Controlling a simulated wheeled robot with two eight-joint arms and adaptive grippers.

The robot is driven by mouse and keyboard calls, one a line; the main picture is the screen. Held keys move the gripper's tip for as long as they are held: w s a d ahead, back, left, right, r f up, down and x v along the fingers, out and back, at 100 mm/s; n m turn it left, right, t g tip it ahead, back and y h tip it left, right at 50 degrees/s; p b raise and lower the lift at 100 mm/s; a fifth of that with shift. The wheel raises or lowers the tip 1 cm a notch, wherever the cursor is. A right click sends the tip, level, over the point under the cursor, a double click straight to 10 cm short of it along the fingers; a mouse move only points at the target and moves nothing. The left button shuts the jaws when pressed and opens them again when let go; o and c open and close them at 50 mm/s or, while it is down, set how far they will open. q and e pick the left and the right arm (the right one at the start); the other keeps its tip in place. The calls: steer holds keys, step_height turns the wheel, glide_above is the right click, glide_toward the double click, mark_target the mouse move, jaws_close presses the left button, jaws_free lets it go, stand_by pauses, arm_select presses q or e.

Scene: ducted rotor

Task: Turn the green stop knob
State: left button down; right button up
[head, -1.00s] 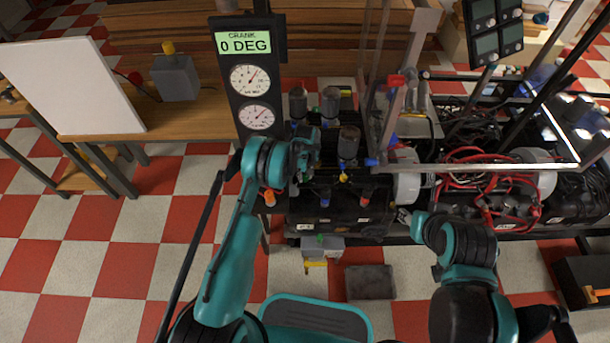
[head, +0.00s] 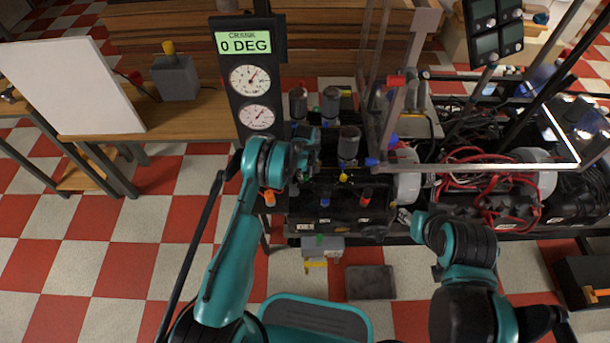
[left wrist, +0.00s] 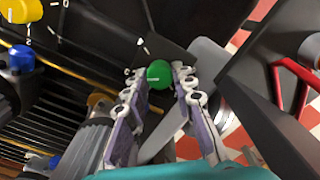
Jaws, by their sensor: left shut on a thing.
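The green stop knob (left wrist: 159,74) shows in the left wrist view as a round green cap beside white scale marks on a dark panel. My left gripper (left wrist: 158,82) has one fingertip on each side of it and is shut on it. In the head view my left gripper (head: 304,165) is over the left end of the black engine block (head: 340,213), and it hides the knob. My right gripper (head: 404,216) is low at the front of the engine, away from the knob. Its fingers are too small to read.
The crank display (head: 243,42) reads 0 DEG above two dials. In the left wrist view a blue knob (left wrist: 20,57) and a yellow knob (left wrist: 20,10) are at left. Grey cylinders (head: 348,143) stand close to my left gripper. A clear panel's metal frame (head: 480,166) crosses the right side.

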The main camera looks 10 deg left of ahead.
mark_target(305, 177)
arm_select(q)
steer(key=c, duration=1.3)
jaws_free()
steer(key=shift+o, duration=0.2)
step_height(305, 177, up, 12)
steer(key=shift+s+f, duration=0.1)
